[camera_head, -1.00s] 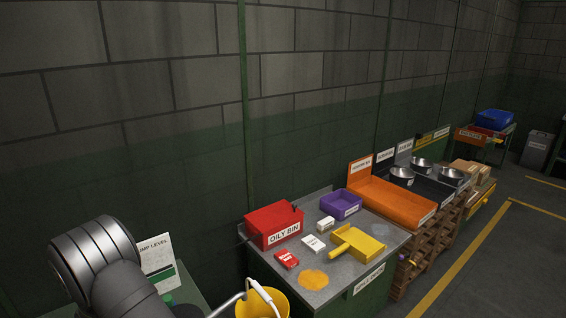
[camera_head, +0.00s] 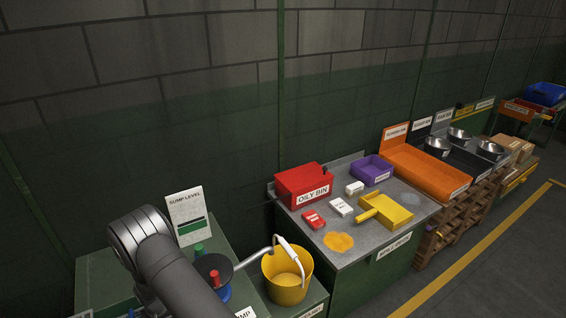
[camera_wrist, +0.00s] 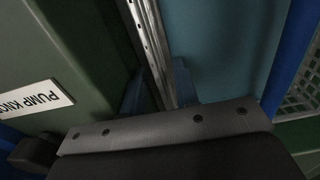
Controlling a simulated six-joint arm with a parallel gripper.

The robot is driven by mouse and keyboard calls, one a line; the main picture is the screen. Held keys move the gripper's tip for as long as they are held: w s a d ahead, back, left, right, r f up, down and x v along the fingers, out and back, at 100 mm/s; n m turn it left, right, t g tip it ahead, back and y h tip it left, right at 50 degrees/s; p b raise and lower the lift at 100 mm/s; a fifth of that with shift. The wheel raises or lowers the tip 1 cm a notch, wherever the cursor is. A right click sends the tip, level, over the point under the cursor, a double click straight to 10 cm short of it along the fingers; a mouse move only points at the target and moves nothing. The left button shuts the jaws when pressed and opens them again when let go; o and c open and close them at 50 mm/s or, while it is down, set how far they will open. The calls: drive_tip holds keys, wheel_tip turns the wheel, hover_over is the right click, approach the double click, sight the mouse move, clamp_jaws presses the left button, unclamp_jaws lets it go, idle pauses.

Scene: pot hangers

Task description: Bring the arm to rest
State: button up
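My arm (camera_head: 160,255) reaches up from the bottom edge at the lower left of the head view, beside the green pump cabinet (camera_head: 98,277). My gripper does not show in the head view. In the wrist view, the dark body of my gripper (camera_wrist: 165,126) fills the bottom, with a grey bolted plate across it. Two dark blue shapes stand beyond the plate on either side of a metal rail; I cannot tell whether they are fingertips. Nothing held can be made out.
A yellow bucket (camera_head: 287,279) stands under a spout right of my arm. A sump level card (camera_head: 187,214) stands behind my arm. The spill bench (camera_head: 345,262) holds a red oily bin (camera_head: 303,185), a purple tray (camera_head: 371,171) and a yellow dustpan (camera_head: 390,209).

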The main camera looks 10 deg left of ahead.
drive_tip(key=shift+r, duration=0.15)
idle(0.3)
wheel_tip(320, 180, up, 17)
wheel_tip(320, 180, down, 18)
drive_tip(key=shift+r, duration=0.25)
wheel_tip(320, 180, up, 15)
drive_tip(key=shift+f, duration=0.15)
idle(0.6)
